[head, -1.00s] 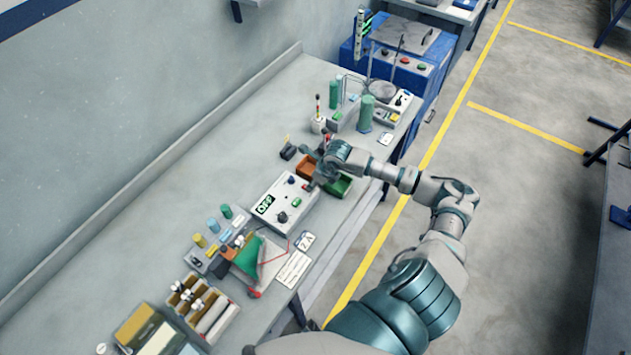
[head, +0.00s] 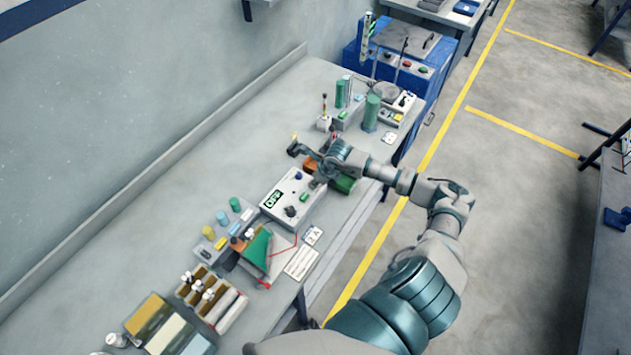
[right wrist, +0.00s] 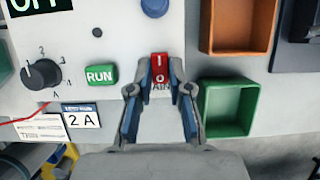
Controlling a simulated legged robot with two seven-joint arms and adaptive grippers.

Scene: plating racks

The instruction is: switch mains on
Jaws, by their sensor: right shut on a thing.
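The power supply box (head: 272,214) is pale, with a display (head: 273,199) reading OFF, and lies on the bench. In the right wrist view its red mains rocker switch (right wrist: 160,68) is marked with a line and a circle. My right gripper (right wrist: 160,80) has its two fingertips closed in on both sides of this red switch. In the head view my right gripper (head: 323,178) is over the right end of the box and hides the switch. The panel lettering below the switch is partly covered. My left gripper is in neither view.
On the panel are a green RUN button (right wrist: 100,75), a black dial (right wrist: 42,73) and a blue knob (right wrist: 154,6). An orange bin (right wrist: 237,25) and a green bin (right wrist: 227,107) stand close to the right of the gripper.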

